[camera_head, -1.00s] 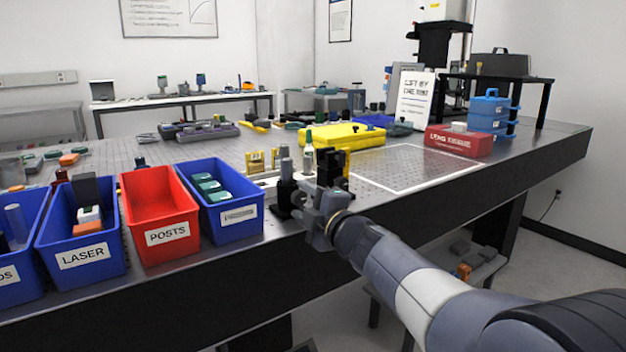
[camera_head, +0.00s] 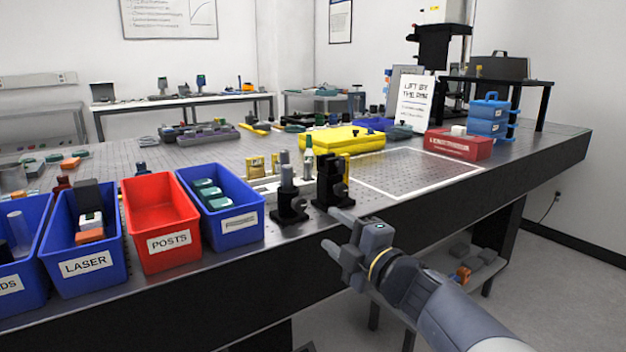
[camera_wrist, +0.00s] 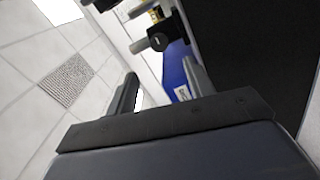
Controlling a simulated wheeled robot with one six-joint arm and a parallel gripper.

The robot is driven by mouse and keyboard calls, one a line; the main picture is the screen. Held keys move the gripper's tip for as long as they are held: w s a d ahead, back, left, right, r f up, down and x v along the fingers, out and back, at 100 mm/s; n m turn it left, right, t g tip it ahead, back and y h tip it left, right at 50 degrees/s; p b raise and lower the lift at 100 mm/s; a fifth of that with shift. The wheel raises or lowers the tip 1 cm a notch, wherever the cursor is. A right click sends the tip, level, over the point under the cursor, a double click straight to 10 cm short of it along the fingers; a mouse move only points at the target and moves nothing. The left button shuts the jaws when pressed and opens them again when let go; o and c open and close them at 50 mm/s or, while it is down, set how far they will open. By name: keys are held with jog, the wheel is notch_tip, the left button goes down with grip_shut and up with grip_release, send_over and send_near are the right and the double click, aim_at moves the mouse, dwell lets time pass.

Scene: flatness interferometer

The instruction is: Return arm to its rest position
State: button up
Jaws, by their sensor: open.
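My gripper (camera_head: 338,232) is in front of the optical table's front edge, in the head view, with its fingers pointing up and left toward the table. It is open and holds nothing. In the wrist view its two fingers (camera_wrist: 160,92) stand apart with nothing between them. Just beyond it, two black post mounts stand on the table edge: one with a grey post (camera_head: 290,195) and a taller black one (camera_head: 331,183). My gripper appears apart from both. A black mount with a knob also shows in the wrist view (camera_wrist: 158,40).
Blue and red bins line the table edge at left, including the red POSTS bin (camera_head: 160,215) and the blue LASER bin (camera_head: 83,245). A yellow case (camera_head: 342,140), a red box (camera_head: 458,144) and a white-outlined area (camera_head: 410,172) lie further right.

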aim_at(301, 204)
jog(key=b+x, duration=0.1)
jog(key=x, duration=1)
jog(key=shift+r, duration=0.15)
jog(key=m, duration=0.1)
jog(key=m+p, duration=0.1)
jog(key=m, duration=0.1)
jog(key=shift+s+r, duration=0.15)
jog(key=m+p, duration=0.3)
jog(key=m, duration=0.2)
jog(key=shift+m+p, duration=0.3)
jog(key=shift+m, duration=0.1)
jog(key=m+p, duration=0.3)
jog(key=m, duration=0.1)
jog(key=shift+h, duration=0.3)
jog(key=m+p, duration=0.3)
jog(key=m, duration=0.1)
jog(key=shift+r+m, duration=0.1)
jog(key=shift+m, duration=0.2)
jog(key=shift+d+m+p, duration=0.15)
jog(key=shift+m+p, duration=0.25)
jog(key=shift+f+v, duration=0.15)
jog(key=shift+v, duration=0.9)
jog(key=shift+f+v, duration=0.1)
jog(key=shift+v, duration=1)
